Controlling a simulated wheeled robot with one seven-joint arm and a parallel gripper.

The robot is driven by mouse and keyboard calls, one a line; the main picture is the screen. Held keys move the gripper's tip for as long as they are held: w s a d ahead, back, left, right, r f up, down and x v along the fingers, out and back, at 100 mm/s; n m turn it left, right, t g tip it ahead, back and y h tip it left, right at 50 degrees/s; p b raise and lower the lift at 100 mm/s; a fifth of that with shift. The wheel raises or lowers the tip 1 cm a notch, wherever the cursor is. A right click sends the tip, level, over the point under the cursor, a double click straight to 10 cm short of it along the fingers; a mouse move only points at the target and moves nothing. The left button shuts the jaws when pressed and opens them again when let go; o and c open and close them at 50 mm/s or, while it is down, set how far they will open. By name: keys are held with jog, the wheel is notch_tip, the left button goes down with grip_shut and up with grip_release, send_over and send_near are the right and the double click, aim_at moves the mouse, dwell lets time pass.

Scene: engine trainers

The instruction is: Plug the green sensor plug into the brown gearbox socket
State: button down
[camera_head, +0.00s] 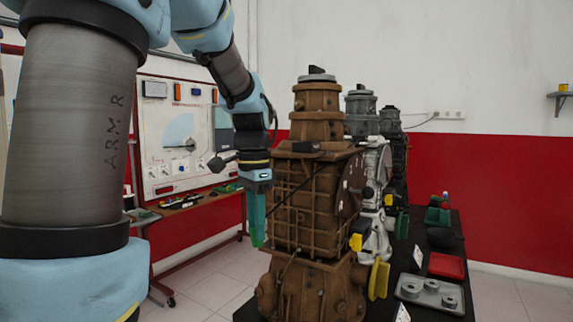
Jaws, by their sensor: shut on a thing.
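The brown gearbox (305,215) stands upright on a dark table in the middle of the view. My gripper (257,187) points down beside its left side. It is shut on the green sensor plug (257,220), a long green piece hanging below the fingers. The plug's lower end is close to the gearbox's left side; I cannot tell whether they touch. A thin dark line, maybe a cable, slants up across the gearbox from near the plug. I cannot make out the socket.
Grey and dark gearboxes (361,104) stand behind the brown one. A red tray (446,266) and a grey tray with round parts (410,287) lie on the table (462,235) at right. A white panel board (160,165) stands at left. My arm covers the left side.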

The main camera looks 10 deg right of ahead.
jog(key=w+a+f+n, duration=0.1)
jog(key=a+f+n, duration=0.3)
jog(key=f, duration=0.6)
jog(key=w+a+f+n, duration=0.1)
jog(key=a+f+n, duration=0.4)
jog(key=f, duration=0.5)
jog(key=w+a+f+n, duration=0.2)
jog(key=a+f+n, duration=0.2)
jog(key=a+f, duration=0.3)
notch_tip(320, 180, down, 3)
jog(key=shift+r+n, duration=0.1)
jog(key=shift+n, duration=0.2)
jog(key=shift+a, duration=0.1)
